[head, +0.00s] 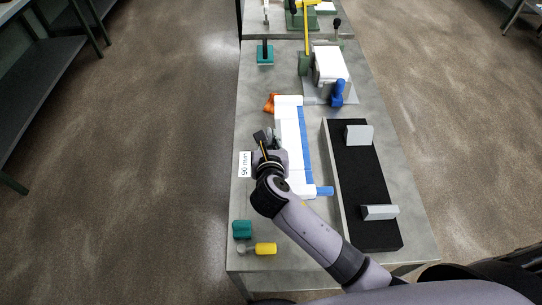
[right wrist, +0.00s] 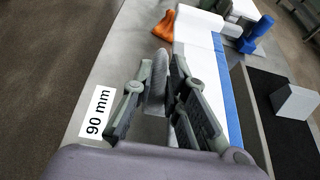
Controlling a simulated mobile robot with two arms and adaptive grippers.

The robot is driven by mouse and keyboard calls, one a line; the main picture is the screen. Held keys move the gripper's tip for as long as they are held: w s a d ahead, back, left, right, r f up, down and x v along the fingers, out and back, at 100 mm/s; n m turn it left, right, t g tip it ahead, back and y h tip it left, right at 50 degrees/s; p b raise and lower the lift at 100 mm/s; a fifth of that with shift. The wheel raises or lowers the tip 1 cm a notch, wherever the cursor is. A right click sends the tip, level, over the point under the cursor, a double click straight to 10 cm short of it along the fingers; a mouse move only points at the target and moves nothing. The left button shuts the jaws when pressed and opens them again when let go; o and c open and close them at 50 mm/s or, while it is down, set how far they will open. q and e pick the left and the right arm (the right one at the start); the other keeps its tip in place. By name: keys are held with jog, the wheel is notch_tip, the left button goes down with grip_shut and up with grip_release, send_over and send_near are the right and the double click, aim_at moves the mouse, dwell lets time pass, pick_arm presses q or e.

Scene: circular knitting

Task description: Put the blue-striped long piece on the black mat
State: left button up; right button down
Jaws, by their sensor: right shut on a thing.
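The blue-striped long piece (head: 282,112) is white with a blue stripe down its right side and lies lengthwise on the grey table. It also shows in the right wrist view (right wrist: 204,65). The black mat (head: 363,182) lies to its right, apart from it. My right gripper (head: 266,142) is low at the left side of the long piece. In the right wrist view, its fingers (right wrist: 158,82) are shut on a grey rounded part (right wrist: 155,88). I cannot tell whether this part is joined to the long piece. My left gripper is not in view.
Two grey blocks (head: 359,135) (head: 380,212) stand on the mat. A white label (head: 244,164) reads 90 mm. An orange object (head: 269,103) touches or nears the piece's far end. Teal (head: 242,229) and yellow (head: 265,249) items lie at the near left. A blue-handled device (head: 337,92) stands beyond.

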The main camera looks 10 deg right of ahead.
notch_tip(320, 180, down, 8)
jog(key=shift+r+b, duration=0.25)
jog(key=shift+b, duration=0.2)
jog(key=c, duration=2)
grip_release()
jog(key=shift+f, duration=0.2)
jog(key=o, duration=0.4)
jog(key=shift+r, duration=0.1)
